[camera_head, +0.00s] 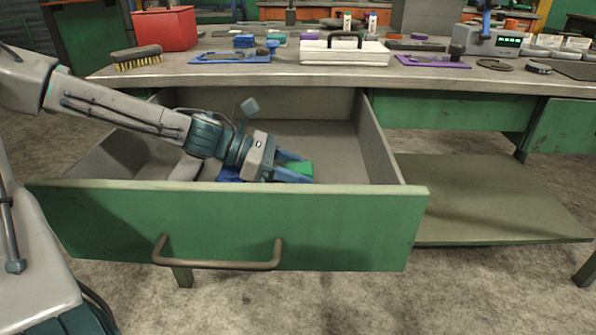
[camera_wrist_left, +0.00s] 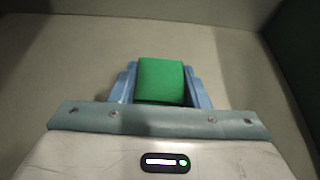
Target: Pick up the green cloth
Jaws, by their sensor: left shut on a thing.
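The green cloth (camera_wrist_left: 161,80) shows as a folded block between the two blue fingers of my left gripper (camera_wrist_left: 160,92) in the left wrist view. The fingers lie along its two sides and are shut on it. In the head view my left gripper (camera_head: 294,172) is down inside the open drawer, and a part of the green cloth (camera_head: 301,168) shows at its fingertips. The drawer's front wall hides the lower part of the cloth, so I cannot tell there whether it touches the drawer floor. My right gripper is not in view.
The green drawer (camera_head: 330,215) is pulled out below the workbench (camera_head: 420,75). A blue item (camera_head: 230,174) and a pale item (camera_head: 186,168) lie in the drawer near my arm.

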